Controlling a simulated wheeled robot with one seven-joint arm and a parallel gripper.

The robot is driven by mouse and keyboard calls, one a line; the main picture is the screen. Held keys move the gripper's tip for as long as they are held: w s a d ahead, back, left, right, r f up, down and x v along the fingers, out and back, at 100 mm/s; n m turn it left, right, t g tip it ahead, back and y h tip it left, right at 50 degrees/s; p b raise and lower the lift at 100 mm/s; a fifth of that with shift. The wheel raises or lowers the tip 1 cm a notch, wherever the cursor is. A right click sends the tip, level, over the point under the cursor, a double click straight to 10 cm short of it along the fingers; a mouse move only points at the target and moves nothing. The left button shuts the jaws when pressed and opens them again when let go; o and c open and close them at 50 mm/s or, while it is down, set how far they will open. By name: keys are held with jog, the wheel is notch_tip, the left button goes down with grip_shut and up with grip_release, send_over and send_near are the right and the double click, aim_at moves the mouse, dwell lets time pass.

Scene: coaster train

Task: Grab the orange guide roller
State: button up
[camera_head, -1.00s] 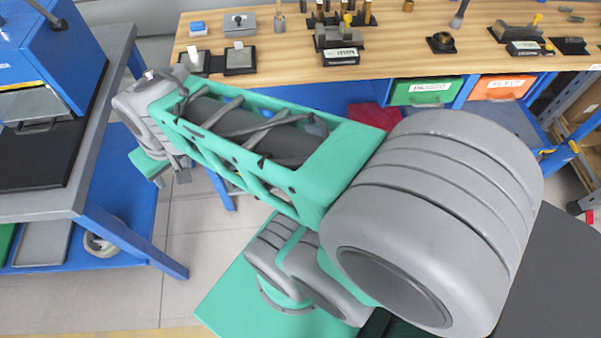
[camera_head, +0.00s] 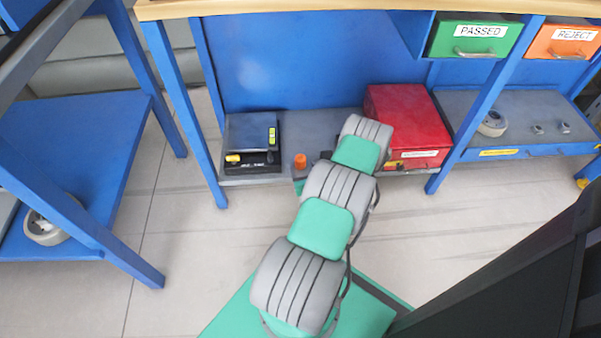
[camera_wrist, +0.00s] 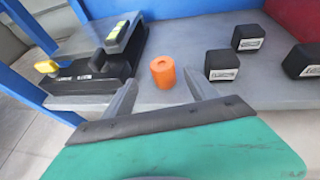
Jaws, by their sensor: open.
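The orange guide roller (camera_head: 300,161) is a small upright cylinder standing on the grey lower shelf of the workbench. In the wrist view the roller (camera_wrist: 163,72) has a hole in its top and stands just beyond my fingertips, about midway between them. My gripper (camera_wrist: 157,90) is open and empty, its two grey fingers pointing toward the roller. A clear gap shows between each finger and the roller. In the head view my arm reaches toward the shelf and hides most of the gripper.
A black device with yellow parts (camera_wrist: 97,62) stands left of the roller. Several small black labelled blocks (camera_wrist: 222,65) stand to its right. A red toolbox (camera_head: 405,118) is farther right on the shelf (camera_head: 315,125). Blue bench legs (camera_head: 180,100) flank the opening.

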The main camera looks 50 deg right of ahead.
aim_at(302, 163)
jog(key=shift+m+h, duration=0.3)
jog(key=b+x, duration=0.1)
jog(key=x, duration=0.1)
jog(key=b+x, duration=0.1)
jog(key=x, duration=0.2)
jog(key=b+x, duration=0.1)
jog(key=x, duration=0.1)
jog(key=shift+d+f, duration=0.2)
jog(key=shift+f, duration=0.2)
jog(key=shift+r, duration=0.1)
grip_shut()
